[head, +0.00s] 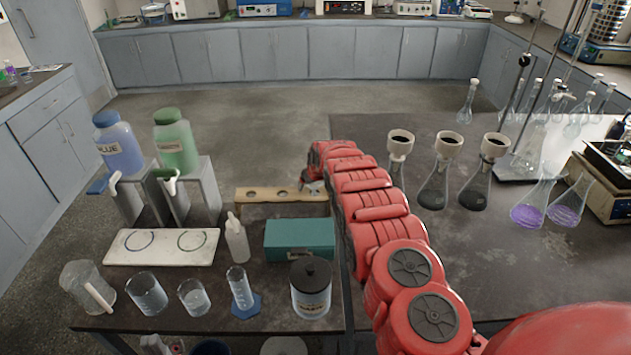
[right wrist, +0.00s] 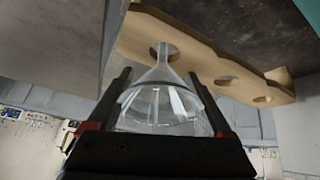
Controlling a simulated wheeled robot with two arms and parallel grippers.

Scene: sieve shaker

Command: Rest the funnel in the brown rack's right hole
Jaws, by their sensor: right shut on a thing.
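The clear glass funnel (right wrist: 162,98) is between the fingers of my right gripper (right wrist: 165,110), which is shut on it. In the right wrist view its stem points up the picture and overlaps the end hole of the brown rack (right wrist: 205,62); I cannot tell whether the tip is in the hole or short of it. In the head view the rack (head: 268,194) stands at the table's far edge, and my right gripper (head: 314,187) is at its right end, hiding the right hole. The funnel is hard to make out there. My left gripper is not in view.
A teal box (head: 300,240) stands in front of the rack, with a white wash bottle (head: 237,240) to its left. The grey stand (head: 200,190) under the green bottle (head: 175,142) is close to the rack's left end. Flasks with filter funnels (head: 437,185) stand right of my arm.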

